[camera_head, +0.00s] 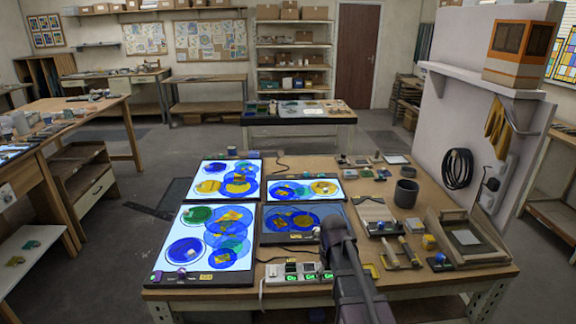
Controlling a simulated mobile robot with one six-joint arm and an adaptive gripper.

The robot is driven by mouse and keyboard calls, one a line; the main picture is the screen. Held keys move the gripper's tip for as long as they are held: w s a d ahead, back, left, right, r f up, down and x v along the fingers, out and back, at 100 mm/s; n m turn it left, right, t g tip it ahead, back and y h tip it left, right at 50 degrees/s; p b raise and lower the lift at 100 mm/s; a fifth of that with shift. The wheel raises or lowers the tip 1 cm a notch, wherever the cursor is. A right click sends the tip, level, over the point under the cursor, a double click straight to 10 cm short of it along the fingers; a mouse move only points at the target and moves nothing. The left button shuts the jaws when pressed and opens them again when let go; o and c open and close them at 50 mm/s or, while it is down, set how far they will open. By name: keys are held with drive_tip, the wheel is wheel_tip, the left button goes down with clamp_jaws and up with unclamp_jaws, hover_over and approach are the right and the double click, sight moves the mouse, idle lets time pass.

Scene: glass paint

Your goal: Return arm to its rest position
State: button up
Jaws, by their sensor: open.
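My dark arm reaches up from the bottom edge over the front of the wooden workbench (410,284). My gripper (327,232) is at its far end, above the right edge of a dim panel with blue and yellow glass pieces (285,222). The gripper is open, its fingers small and hard to make out, and I see nothing held in it. The arm hides part of the bench and the panel's edge.
Lit panels with coloured glass (172,270) cover the bench's left side. A control box with green displays (298,274) sits at the front edge. A wooden tray (465,238), small tools and a dark cup (406,193) lie to the right. A white partition (455,110) rises at the right.

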drive_tip(key=s+m, duration=0.4)
drive_tip(key=s, duration=0.7)
drive_tip(key=shift+s+d+m, duration=0.15)
drive_tip(key=shift+s+m, duration=0.05)
drive_tip(key=shift+m, duration=0.2)
